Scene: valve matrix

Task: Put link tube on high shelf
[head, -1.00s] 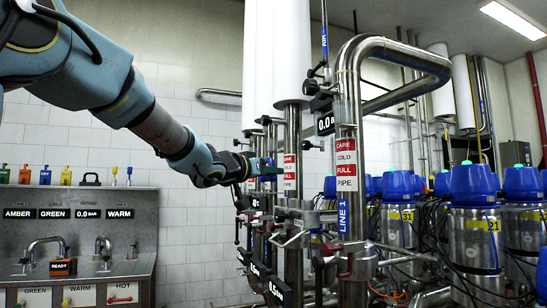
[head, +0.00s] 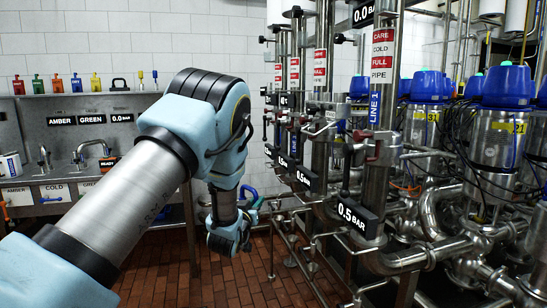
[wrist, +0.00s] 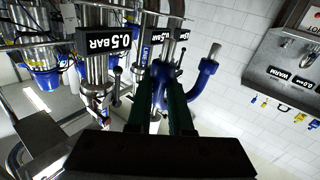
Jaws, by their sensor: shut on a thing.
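My gripper (head: 258,204) is low in front of the valve rows in the head view, right of my forearm and above the brick floor. Its two dark green fingers (wrist: 161,95) show in the wrist view, shut on a blue curved tube, which I take for the link tube (wrist: 203,80). The tube bends away to the right of the fingers and ends in a bare steel stub. In the head view a piece of its blue curve (head: 248,190) shows beside the gripper; the rest is hidden by my arm. I cannot tell which surface is the high shelf.
Steel valve pipes (head: 375,150) with 0.5 BAR signs stand close right of my gripper. A steel sink unit (head: 55,145) with coloured items along its top ledge stands at the left. Blue-topped steel units (head: 505,120) fill the right. The brick floor (head: 215,285) is clear below.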

